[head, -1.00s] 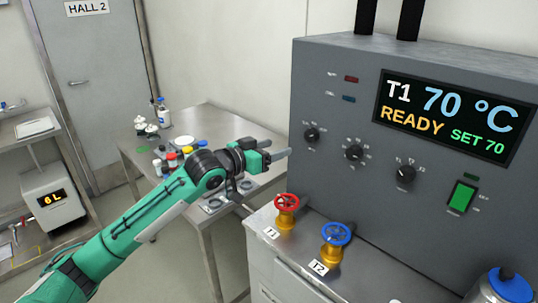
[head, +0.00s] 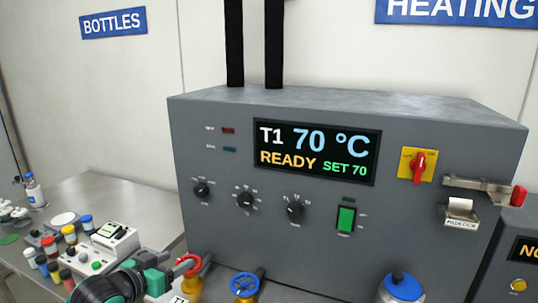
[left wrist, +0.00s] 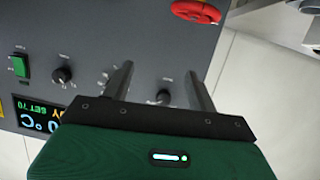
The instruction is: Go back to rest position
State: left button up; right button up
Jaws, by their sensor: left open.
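My left gripper (head: 152,282) shows at the bottom left of the head view, partly cut off by the lower edge, in front of the lower left of the grey control cabinet (head: 225,255). In the left wrist view its two fingers (left wrist: 160,72) stand wide apart with nothing between them. Behind them is the cabinet front with its black knobs (left wrist: 62,75). My right gripper is in neither view.
A red valve wheel (head: 188,264) and a blue valve wheel (head: 244,284) stand close to my left gripper. A blue-topped container (head: 402,285) is further right. A steel table (head: 120,190) with bottles, jars and a small device is at the left.

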pick_arm(q)
jog(key=s+d+f+g+y, duration=0.3)
jog(key=s+f+g, duration=0.1)
jog(key=s+f, duration=1.25)
jog(key=s+a+f+n+g+y, duration=0.1)
jog(key=s+f+g, duration=0.2)
jog(key=s, duration=0.6)
jog(key=s+f+n+g+y, duration=0.1)
jog(key=s+f+g+y, duration=0.2)
jog(key=s, duration=0.6)
notch_tip(320, 180, down, 33)
jog(key=g+h, duration=0.1)
jog(key=s+a+f+g, duration=0.1)
jog(key=s+a+f, duration=0.2)
jog(key=s+f, duration=1.5)
jog(key=shift+s+a+f, duration=0.2)
jog(key=shift+s+f, duration=0.05)
jog(key=shift+s, duration=0.3)
